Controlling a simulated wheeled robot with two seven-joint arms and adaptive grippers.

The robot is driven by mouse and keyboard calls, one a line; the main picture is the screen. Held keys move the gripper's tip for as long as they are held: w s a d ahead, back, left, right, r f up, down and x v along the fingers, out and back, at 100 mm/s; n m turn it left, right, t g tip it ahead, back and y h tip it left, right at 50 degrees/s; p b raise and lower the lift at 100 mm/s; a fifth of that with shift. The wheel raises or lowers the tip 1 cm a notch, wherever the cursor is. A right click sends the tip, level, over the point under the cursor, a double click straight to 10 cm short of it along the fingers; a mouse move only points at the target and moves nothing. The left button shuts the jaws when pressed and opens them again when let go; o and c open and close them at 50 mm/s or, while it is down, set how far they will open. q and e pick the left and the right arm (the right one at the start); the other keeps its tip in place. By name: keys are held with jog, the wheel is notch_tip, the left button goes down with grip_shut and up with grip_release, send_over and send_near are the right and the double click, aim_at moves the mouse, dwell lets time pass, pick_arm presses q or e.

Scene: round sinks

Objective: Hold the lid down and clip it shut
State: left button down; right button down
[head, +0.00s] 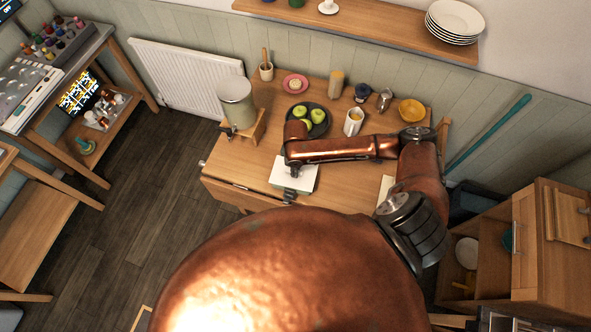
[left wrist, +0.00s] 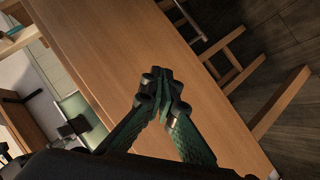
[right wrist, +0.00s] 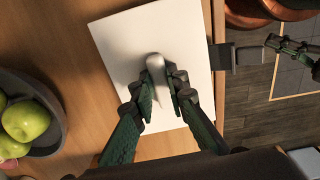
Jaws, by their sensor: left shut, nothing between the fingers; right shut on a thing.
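A box with a flat white lid (head: 280,177) stands near the front edge of the wooden table. My right gripper (head: 295,171) comes down over the lid, and in the right wrist view (right wrist: 160,92) it is shut on the lid's pale knob (right wrist: 154,63). The lid (right wrist: 118,40) looks flat in that view. A dark grey clip (right wrist: 238,56) sticks out from the box's side. My left gripper (right wrist: 288,44) is beyond the clip, apart from it. In the left wrist view (left wrist: 158,85) its fingers are together and empty. The box's greenish side (left wrist: 78,112) shows there.
A dark bowl of green apples (head: 322,130) stands just behind the box. A cup (head: 353,122), a pink plate (head: 295,84) and an orange bowl (head: 411,110) are further back. A large canister (head: 236,100) stands at the table's left end. Bare tabletop lies left of the box.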

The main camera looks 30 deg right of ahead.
aim_at(288, 195)
jog(key=shift+s+f, duration=0.2)
pick_arm(q)
jog(key=w+d+r+m+h, duration=0.1)
jog(key=w+d+r+h, duration=0.1)
jog(key=d+r, duration=0.3)
jog(key=w+d+r+m+h, duration=0.1)
jog(key=w+d+r, duration=0.3)
jog(key=r, duration=0.6)
jog(key=shift+d+r+m+h, duration=0.35)
jog(key=shift+d+h, duration=0.25)
jog(key=shift+d, duration=0.65)
jog(key=shift+w, duration=0.1)
jog(key=shift+w+d+r, duration=1.1)
jog(key=shift+w+d, duration=0.2)
jog(key=shift+d, duration=0.05)
pick_arm(e)
jog(key=shift+w, duration=0.1)
pick_arm(q)
jog(key=shift+s+a+f, duration=1.1)
jog(key=shift+s+a, duration=0.25)
pick_arm(e)
jog(key=shift+r, duration=0.1)
